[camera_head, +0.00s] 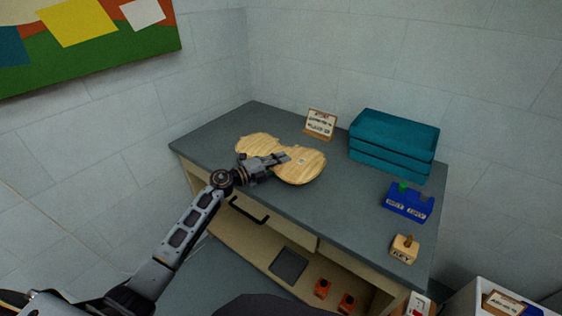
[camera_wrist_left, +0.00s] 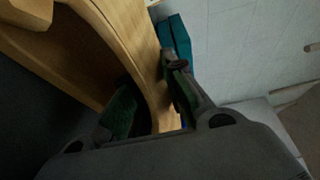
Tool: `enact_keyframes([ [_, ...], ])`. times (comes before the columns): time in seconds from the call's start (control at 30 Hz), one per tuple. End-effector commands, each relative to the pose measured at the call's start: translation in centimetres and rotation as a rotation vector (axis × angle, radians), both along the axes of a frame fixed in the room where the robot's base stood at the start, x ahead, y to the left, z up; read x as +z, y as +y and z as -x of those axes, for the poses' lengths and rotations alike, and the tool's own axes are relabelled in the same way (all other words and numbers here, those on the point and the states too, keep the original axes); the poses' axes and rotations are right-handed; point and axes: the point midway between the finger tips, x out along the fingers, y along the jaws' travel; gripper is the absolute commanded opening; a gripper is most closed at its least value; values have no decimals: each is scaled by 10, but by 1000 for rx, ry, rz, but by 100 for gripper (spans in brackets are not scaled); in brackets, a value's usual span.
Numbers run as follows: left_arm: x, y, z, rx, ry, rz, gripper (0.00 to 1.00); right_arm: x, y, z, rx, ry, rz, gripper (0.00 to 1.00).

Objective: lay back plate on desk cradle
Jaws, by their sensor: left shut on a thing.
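The back plate (camera_head: 304,168) is a pale wooden violin-shaped plate over the left part of the grey desk in the head view. My left gripper (camera_head: 281,159) is at its narrow waist, shut on it. In the left wrist view, the plate's curved edge (camera_wrist_left: 138,45) passes between the two fingers of the left gripper (camera_wrist_left: 150,112). I cannot tell whether the plate touches a support below. The desk cradle is not distinguishable; the plate and gripper may hide it. My right gripper is not in view.
The grey desk (camera_head: 345,205) has clear room in its middle. Teal stacked trays (camera_head: 392,145) and a small sign (camera_head: 320,124) stand at the back. A blue two-slot holder (camera_head: 407,203) and a wooden block marked KEY (camera_head: 404,250) are at the right.

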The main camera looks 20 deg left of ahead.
Motion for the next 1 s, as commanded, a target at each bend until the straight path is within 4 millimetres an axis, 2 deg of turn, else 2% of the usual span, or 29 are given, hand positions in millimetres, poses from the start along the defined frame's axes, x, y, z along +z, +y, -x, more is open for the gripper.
enact_keyframes([
  [1.0, -7, 0, 0, 0, -1, 1, 0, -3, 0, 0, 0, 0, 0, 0],
])
